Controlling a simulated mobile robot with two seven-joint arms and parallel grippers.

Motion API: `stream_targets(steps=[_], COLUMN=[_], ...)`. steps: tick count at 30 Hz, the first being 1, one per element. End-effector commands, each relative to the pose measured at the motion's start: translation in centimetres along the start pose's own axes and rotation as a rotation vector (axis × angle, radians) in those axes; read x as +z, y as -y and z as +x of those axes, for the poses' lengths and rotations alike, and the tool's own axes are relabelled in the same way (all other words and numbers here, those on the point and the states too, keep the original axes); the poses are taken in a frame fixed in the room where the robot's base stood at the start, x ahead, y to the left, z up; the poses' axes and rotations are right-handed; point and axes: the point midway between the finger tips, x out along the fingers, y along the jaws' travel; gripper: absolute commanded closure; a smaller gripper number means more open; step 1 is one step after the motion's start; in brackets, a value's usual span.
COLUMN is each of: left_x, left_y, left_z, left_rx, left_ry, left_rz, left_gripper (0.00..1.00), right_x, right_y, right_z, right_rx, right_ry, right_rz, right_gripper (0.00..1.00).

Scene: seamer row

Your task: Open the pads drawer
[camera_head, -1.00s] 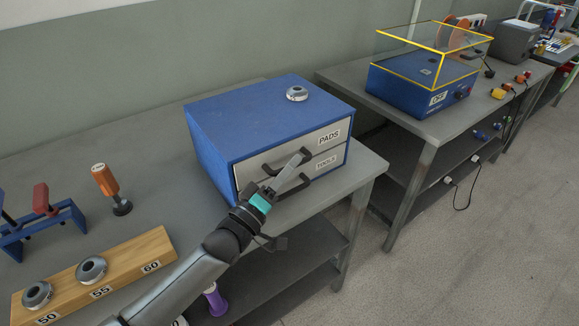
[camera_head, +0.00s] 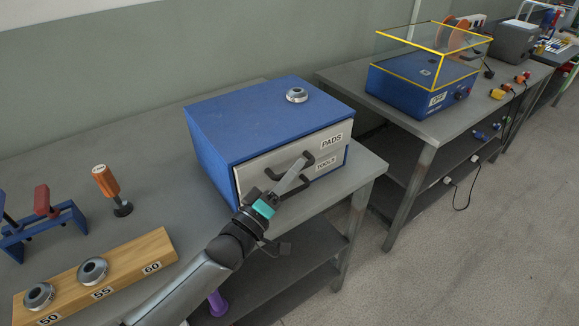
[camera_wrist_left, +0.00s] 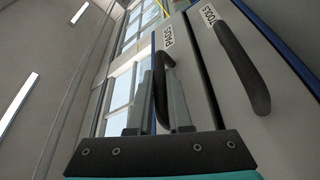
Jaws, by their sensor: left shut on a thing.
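The pads drawer (camera_head: 296,146) is the upper grey-fronted drawer of a blue cabinet (camera_head: 215,150) on the near bench. Its front stands slightly out from the cabinet. My left gripper (camera_head: 304,164) is shut on its dark handle (camera_head: 272,168). In the left wrist view the handle (camera_wrist_left: 162,85) passes between the two fingers (camera_wrist_left: 158,98), beside the PADS label. The tools drawer (camera_head: 334,170) sits directly below, its front behind that of the pads drawer; its handle (camera_wrist_left: 240,65) is free of the fingers. My right gripper is out of view.
A metal ring-shaped part (camera_head: 297,95) lies on the cabinet top. A wooden block (camera_head: 130,272) with similar parts and an orange-handled tool (camera_head: 106,183) stand at left. A second bench (camera_head: 440,125) carries a blue box with a yellow-edged clear cover. Open floor lies at right.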

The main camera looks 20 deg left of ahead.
Motion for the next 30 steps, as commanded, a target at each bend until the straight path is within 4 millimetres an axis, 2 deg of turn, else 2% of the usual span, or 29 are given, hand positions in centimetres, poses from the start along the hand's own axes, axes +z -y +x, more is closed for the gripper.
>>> stream_targets(steps=[9,18,24,30], left_x=[4.7,9.2,10.8,11.4], left_y=[-3.8,-6.9,-7.9,-8.3], left_z=[-2.0,-3.8,-4.5,-4.7], left_rx=[-0.003,-0.002,-0.001,0.001], left_ry=[0.001,0.001,0.001,0.001], left_rz=[-0.009,-0.006,-0.002,-0.001], left_gripper=[1.0,1.0,1.0,1.0], right_x=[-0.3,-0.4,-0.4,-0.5], right_y=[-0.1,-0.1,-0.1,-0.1], right_z=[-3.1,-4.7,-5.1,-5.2], right_rx=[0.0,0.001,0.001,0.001], right_ry=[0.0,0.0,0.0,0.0], right_rz=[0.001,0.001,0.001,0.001], right_gripper=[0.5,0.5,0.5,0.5])
